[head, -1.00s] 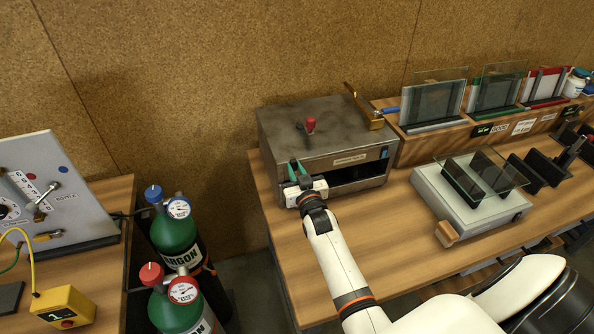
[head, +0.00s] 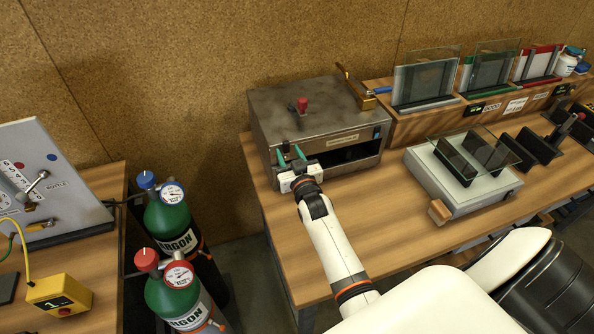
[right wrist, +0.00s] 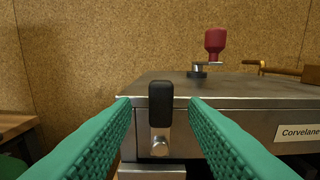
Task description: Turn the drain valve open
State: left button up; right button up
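The metal box labelled Corvelane (head: 330,120) stands at the table's left end. In the right wrist view, an upright black handle (right wrist: 160,105) on a short metal stem (right wrist: 160,143) sits at the box's front; it looks like the drain valve. My right gripper (head: 291,156) is at the left part of the box front. Its green fingers, also in the right wrist view (right wrist: 160,110), are open, one on each side of the handle, with gaps visible. In the head view the gripper hides the handle. My left gripper is not in view.
A red-knobbed lever (head: 302,105) and a brass bracket (head: 357,90) are on the box top. A white-topped block with glass (head: 430,175) stands to the right. Argon bottles (head: 172,235) stand left of the table. Bare tabletop (head: 275,235) lies in front of the box.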

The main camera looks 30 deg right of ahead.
jog(key=b+v, duration=0.3)
jog(key=v, duration=0.8)
jog(key=shift+f, duration=0.1)
